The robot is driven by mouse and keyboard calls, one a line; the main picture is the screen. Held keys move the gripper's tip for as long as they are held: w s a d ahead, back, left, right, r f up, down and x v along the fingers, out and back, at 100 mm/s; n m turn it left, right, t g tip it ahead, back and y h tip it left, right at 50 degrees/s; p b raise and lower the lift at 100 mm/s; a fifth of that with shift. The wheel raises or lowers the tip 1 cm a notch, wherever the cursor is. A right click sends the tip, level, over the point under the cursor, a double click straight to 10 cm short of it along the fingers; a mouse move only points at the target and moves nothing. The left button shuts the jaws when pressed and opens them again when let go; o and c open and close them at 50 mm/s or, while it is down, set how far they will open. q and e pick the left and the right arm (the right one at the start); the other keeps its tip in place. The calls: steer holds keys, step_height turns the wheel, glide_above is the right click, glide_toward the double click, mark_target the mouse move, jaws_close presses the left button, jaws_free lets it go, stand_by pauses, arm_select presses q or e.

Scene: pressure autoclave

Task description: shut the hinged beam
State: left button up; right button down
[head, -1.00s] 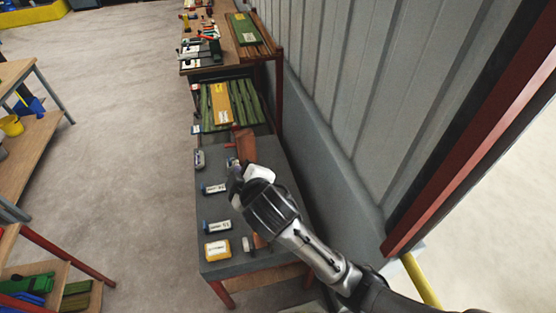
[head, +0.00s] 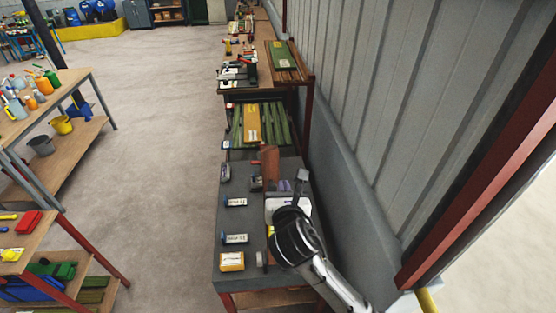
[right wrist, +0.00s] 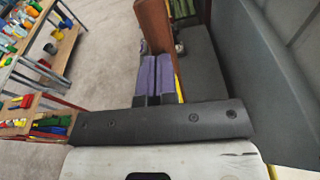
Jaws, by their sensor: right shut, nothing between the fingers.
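A rust-brown upright piece (head: 270,162), which looks like the hinged beam, stands towards the far end of the grey table. It also shows in the right wrist view (right wrist: 155,27), just beyond the fingers. Its hinge is not clear, and I cannot tell how far it stands open. My right gripper (head: 285,186) is over the right side of the table, near the wall. Its purple fingers (right wrist: 155,65) are shut together and empty, close to the brown piece; I cannot tell whether they touch. The white hand hides part of the table. My left gripper is out of view.
Small labelled boxes stand along the left of the grey table (head: 245,210), with a yellow one (head: 231,262) at the front. A ribbed grey wall (head: 380,120) runs close on the right. Beyond is a shelf with green bars (head: 275,122). Open floor lies left.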

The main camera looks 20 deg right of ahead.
steer(key=p, duration=0.2)
glide_toward(276, 155)
steer(key=shift+n, duration=0.4)
steer(key=x, duration=0.5)
steer(key=shift+w+d, duration=0.15)
steer(key=shift+w, duration=0.1)
steer(key=shift+x, duration=0.8)
steer(key=shift+w, duration=0.15)
steer(key=shift+w+d+f, duration=0.1)
